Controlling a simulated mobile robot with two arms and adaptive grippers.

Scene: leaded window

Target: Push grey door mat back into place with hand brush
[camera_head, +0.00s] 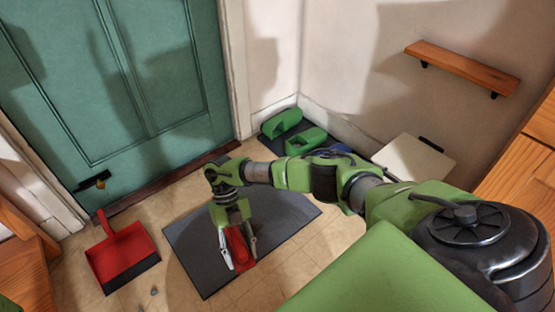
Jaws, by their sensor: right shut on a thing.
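The grey door mat (194,254) lies on the tiled floor in front of the green door, turned at an angle to the door sill. My right gripper (239,262) is over the mat, pointing down. It is shut on a red hand brush (239,246), whose red body shows between the fingers. The brush's lower end is partly hidden by the fingers, and I cannot tell whether it touches the mat. My arm covers part of the mat's far right side. My left gripper is not in view.
A red dustpan (122,255) lies on the floor left of the mat. Green clogs (281,123) stand on a dark tray by the corner. The green door (115,75) has a dark sill (165,180). A wooden shelf (462,67) hangs on the right wall. Small grey bits (154,291) lie on the floor.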

